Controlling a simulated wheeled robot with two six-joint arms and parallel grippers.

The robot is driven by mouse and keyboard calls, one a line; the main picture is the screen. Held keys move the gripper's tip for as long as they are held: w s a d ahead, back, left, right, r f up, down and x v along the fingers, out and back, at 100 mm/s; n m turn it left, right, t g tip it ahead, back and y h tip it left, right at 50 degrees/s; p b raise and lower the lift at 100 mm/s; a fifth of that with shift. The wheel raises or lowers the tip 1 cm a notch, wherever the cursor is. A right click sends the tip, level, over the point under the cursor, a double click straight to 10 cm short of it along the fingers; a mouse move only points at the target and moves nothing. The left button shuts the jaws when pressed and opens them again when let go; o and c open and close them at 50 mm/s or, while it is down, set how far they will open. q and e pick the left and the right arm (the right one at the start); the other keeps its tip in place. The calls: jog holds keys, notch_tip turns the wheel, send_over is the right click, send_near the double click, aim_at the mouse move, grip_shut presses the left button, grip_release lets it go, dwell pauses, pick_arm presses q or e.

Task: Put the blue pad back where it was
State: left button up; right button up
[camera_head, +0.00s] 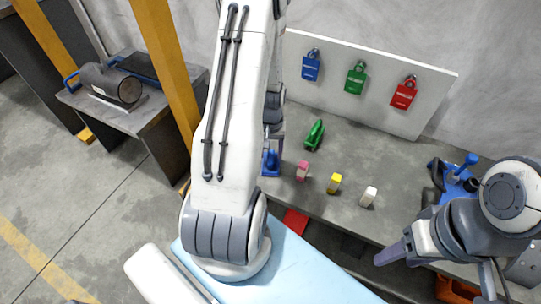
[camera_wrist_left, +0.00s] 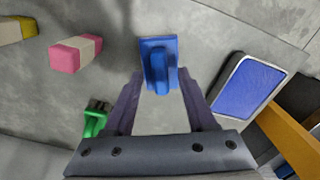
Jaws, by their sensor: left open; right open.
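A flat pad with a blue face and a pale rim (camera_wrist_left: 248,86) lies on the grey surface at the right of the left wrist view. My arm hides it in the head view. A blue block with a raised handle (camera_wrist_left: 158,62) stands between and just beyond the fingertips of my left gripper (camera_wrist_left: 162,88); part of the block (camera_head: 270,163) shows beside my arm in the head view. My left gripper is open and empty; I cannot tell its height above the block. My right gripper (camera_head: 393,252) is open, at the table's front right, apart from these things.
A green-handled brush (camera_head: 314,135) and pink (camera_head: 302,171), yellow (camera_head: 335,183) and white (camera_head: 369,196) blocks stand on the table. Blue, green and red padlocks hang on a white board (camera_head: 375,85) behind. A blue tool (camera_head: 458,178) is at right.

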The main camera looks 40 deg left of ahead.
aim_at(271, 158)
pick_arm(q)
notch_tip(271, 158, up, 9)
jog(key=p, duration=0.2)
jog(key=w+d+r+m, duration=0.1)
jog(key=d+r+m, duration=0.4)
jog(key=d, duration=0.7)
jog(key=s+d+r+m, duration=0.4)
jog(key=s+d+r, duration=0.1)
jog(key=s+d, duration=0.3)
jog(key=s+d+r+m+h, duration=0.1)
jog(key=s+d+r+m, duration=0.4)
jog(key=s+d, duration=0.4)
jog(key=shift+d+m, duration=0.3)
jog(key=shift+d, duration=0.5)
notch_tip(271, 158, up, 15)
jog(key=p, duration=1.4)
jog(key=shift+r+p, duration=0.15)
jog(key=shift+p, duration=0.25)
